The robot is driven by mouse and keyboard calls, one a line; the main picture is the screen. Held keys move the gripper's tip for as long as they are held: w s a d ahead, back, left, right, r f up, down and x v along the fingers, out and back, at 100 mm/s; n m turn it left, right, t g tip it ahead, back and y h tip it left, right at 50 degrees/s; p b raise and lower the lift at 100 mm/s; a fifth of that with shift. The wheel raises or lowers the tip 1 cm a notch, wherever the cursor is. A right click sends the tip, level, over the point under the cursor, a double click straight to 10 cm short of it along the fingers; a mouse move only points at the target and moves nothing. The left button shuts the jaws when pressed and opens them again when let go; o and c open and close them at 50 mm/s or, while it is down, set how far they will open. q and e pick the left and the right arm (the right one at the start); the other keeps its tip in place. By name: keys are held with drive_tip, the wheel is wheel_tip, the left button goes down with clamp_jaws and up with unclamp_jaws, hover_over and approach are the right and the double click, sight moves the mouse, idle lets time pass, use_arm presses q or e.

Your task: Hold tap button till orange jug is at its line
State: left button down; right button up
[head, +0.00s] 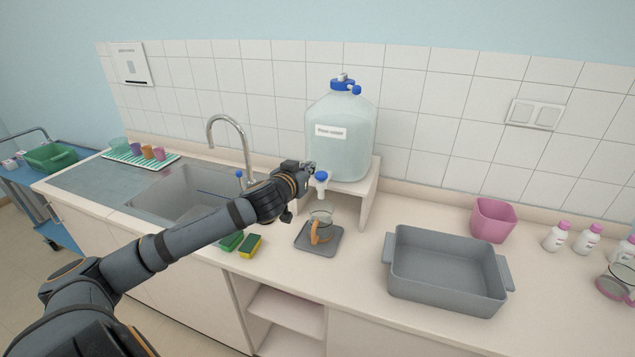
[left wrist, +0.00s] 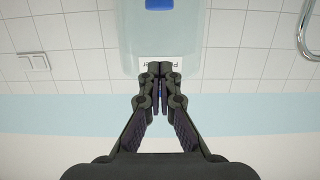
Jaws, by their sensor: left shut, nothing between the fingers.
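A large clear water container (head: 345,150) with a white label stands on a cream stand. Its white tap with a blue button (head: 321,176) hangs at the front. The glass jug with an orange handle (head: 315,233) stands upright on a grey mat below the tap. Its water level and line are too small to make out. My left gripper (head: 310,168) is shut and empty, close beside the tap button at its upper left; I cannot tell whether it touches. In the left wrist view my shut fingers (left wrist: 160,72) overlap the container's label (left wrist: 178,64). My right gripper is not in view.
A sink (head: 185,195) with a curved faucet (head: 213,125) lies left of the stand. Sponges (head: 250,245) lie left of the mat. A grey basin (head: 445,270), a pink pot (head: 493,220) and white bottles (head: 557,237) stand at right. Counter between mat and basin is clear.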

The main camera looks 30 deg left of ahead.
use_arm(q)
drive_tip(key=p, duration=0.3)
hover_over(318, 173)
drive_tip(key=s+d, duration=0.2)
drive_tip(key=s, duration=0.1)
drive_tip(key=f, duration=0.3)
drive_tip(key=f+p, duration=0.1)
drive_tip(key=shift+w+a+f, duration=0.1)
drive_tip(key=shift+w+f, duration=0.05)
drive_tip(key=shift+w, duration=0.15)
drive_tip(key=shift+s+f, duration=0.2)
drive_tip(key=shift+f, duration=0.35)
drive_tip(key=shift+w+f, duration=0.1)
